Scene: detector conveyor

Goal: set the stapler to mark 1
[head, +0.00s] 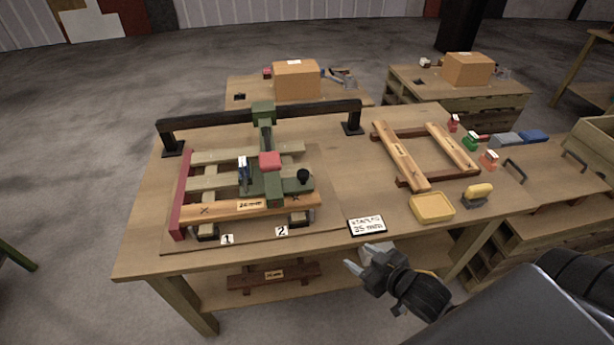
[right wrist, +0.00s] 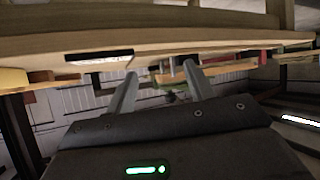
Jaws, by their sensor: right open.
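The stapler (head: 263,130) is a green unit with a red top block and a black knob (head: 303,175), mounted on a dark rail (head: 215,117). It stands over the wooden frame, nearer mark 2 (head: 281,231) than mark 1 (head: 227,239), which lies to its left. My right gripper (head: 359,257) is open and empty at the table's front edge, right of the marks and well apart from the stapler. In the right wrist view its two fingers (right wrist: 163,75) are spread below a wooden edge. My left gripper is not in view.
A "STAPLES 35 mm" card (head: 367,224) lies near the front edge. A yellow tray (head: 433,208), a yellow-handled tool (head: 479,193) and a second wooden frame (head: 401,157) are to the right. A red fence (head: 181,205) bounds the workpiece on the left.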

